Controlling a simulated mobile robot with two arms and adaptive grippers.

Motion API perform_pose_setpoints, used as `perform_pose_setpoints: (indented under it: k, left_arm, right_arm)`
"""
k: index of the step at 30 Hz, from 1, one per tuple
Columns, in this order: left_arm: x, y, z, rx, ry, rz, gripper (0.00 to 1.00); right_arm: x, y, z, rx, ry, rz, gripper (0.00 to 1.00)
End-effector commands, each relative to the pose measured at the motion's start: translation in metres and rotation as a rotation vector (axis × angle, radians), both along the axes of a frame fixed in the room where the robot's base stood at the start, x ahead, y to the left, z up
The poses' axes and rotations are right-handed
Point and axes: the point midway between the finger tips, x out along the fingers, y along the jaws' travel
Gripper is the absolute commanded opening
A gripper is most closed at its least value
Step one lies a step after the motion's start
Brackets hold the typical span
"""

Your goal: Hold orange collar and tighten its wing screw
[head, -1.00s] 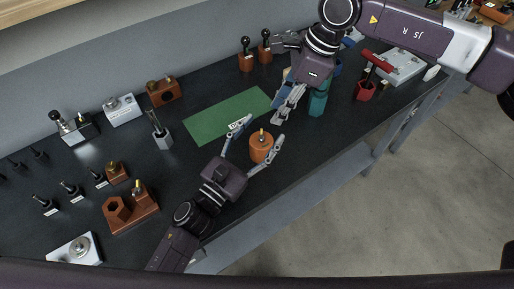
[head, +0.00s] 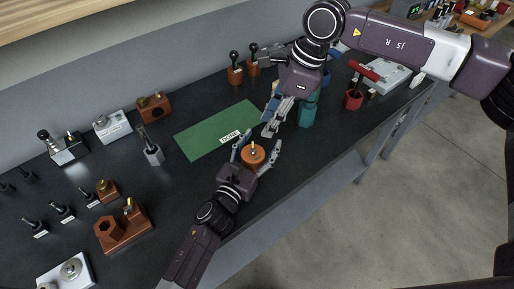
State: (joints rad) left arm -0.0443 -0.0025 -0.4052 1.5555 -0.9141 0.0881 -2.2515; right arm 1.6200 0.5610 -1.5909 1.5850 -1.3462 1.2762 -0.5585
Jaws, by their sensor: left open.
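The orange collar (head: 252,155) stands on the dark bench just in front of the green mat, with a small yellow wing screw (head: 254,146) on its top. My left gripper (head: 257,149) is open, with one finger on each side of the collar. I cannot tell whether the fingers touch it. My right gripper (head: 271,122) is above the right end of the mat, behind and to the right of the collar, pointing down. Its fingertips look close together, and I cannot tell whether it is open or shut.
The green mat (head: 205,136) with a white label lies behind the collar. A teal container (head: 308,114) and a red cup (head: 353,99) stand to the right. A brown block (head: 124,230) with a hexagonal hole is at left. The bench's front edge is close to the collar.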

Motion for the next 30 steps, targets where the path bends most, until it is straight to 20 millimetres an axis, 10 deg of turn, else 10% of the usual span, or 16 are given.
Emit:
perform_pose_setpoints:
  k: [7,24,29,30]
  left_arm:
    - [0.0005,-0.0006,-0.0003,0.000,0.000,0.000,0.60]
    - [0.0003,-0.0004,-0.0003,0.000,0.000,0.000,0.00]
    - [0.0003,-0.0003,-0.0003,0.001,0.000,0.000,0.00]
    - [0.0004,-0.0003,-0.0002,0.001,0.000,0.000,0.38]
  right_arm:
    - [0.0000,0.0001,0.0000,0.000,0.000,0.000,0.29]
    - [0.0000,0.0001,0.0000,0.000,0.000,0.000,0.29]
    - [0.0000,0.0000,0.0000,0.000,0.000,0.000,0.29]
    - [0.0000,0.0000,0.0000,0.000,0.000,0.000,0.29]
